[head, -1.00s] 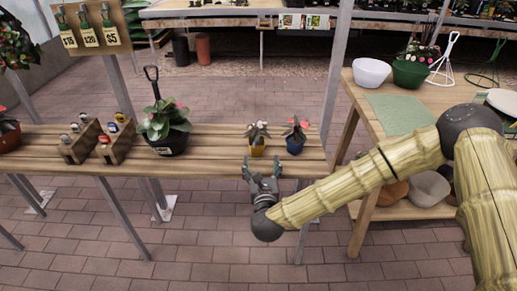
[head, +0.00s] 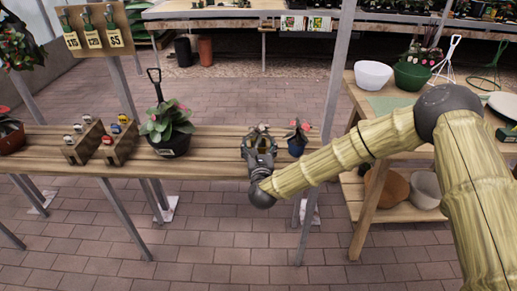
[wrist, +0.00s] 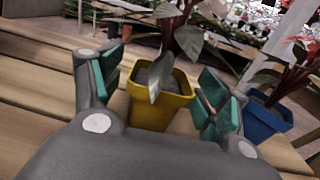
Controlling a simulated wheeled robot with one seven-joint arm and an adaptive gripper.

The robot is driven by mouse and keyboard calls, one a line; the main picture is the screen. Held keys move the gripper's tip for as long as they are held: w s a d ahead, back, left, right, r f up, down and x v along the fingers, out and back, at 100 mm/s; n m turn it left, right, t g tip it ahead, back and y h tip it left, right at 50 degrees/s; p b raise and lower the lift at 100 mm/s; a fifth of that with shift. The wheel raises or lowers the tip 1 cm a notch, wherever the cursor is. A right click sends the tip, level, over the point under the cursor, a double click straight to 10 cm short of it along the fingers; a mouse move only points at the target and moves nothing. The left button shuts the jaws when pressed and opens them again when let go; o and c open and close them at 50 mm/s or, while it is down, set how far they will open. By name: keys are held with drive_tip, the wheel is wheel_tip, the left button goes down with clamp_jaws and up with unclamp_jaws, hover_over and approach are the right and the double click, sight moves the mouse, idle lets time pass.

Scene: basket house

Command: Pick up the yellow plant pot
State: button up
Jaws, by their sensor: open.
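The yellow plant pot (wrist: 160,104) stands upright on the wooden table and holds a leafy plant. In the wrist view it sits between the two teal-padded fingers of my gripper (wrist: 162,100).
A blue pot (head: 296,146) with a red-flowered plant stands close on the right, also in the wrist view (wrist: 263,118). A black pot (head: 172,145) and wooden holders (head: 118,145) stand to the left. A second table (head: 372,145) is at the right.

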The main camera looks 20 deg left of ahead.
drive_tip(key=shift+w+a, duration=0.1)
drive_tip(key=shift+w, duration=0.05)
drive_tip(key=c, duration=1.1)
drive_tip(key=shift+c, duration=0.2)
